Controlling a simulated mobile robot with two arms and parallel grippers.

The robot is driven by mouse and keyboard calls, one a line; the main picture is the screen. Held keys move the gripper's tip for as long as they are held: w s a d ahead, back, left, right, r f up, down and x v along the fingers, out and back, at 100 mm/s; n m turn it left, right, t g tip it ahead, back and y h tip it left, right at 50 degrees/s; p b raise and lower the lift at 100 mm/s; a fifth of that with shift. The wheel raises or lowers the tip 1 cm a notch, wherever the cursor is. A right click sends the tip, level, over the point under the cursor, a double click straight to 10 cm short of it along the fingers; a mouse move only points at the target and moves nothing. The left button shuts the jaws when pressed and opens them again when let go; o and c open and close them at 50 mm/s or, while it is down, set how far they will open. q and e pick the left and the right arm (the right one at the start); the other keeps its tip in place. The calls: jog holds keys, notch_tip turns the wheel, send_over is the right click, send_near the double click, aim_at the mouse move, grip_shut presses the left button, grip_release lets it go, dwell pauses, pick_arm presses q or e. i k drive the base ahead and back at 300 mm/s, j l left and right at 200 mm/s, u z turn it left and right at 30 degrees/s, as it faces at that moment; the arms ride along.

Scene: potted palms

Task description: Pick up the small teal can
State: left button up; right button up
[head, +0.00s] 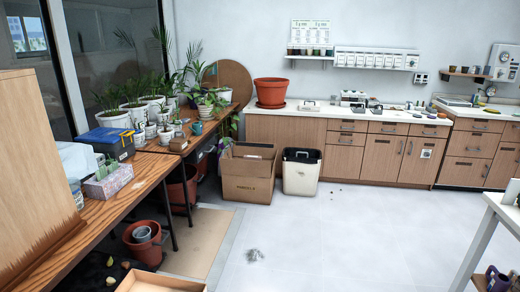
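A small teal can or cup (197,128) stands on the wooden bench along the left wall, near its far end, beside the potted plants. It is small in the head view, so I cannot tell its exact shape. Neither of my grippers is in view.
Wooden bench (120,205) on the left holds potted palms, a blue box (107,143) and a tissue box (108,180). A cardboard box (247,175) and white bin (301,172) stand by the cabinets. A white table (490,222) is at right. The central floor is mostly clear.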

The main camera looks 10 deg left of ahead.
aim_at(197, 128)
jog(key=i+l, duration=0.35)
jog(key=i, duration=0.15)
jog(key=i+l+z, duration=0.1)
jog(key=i+l, duration=0.55)
jog(key=i, duration=0.3)
jog(key=i+u, duration=0.15)
jog(key=i, duration=0.35)
jog(key=i+u, duration=0.15)
jog(key=i, duration=0.4)
jog(key=i+l+u, duration=0.2)
jog(key=i, duration=0.3)
jog(key=i+l+u, duration=0.15)
jog(key=i, duration=0.35)
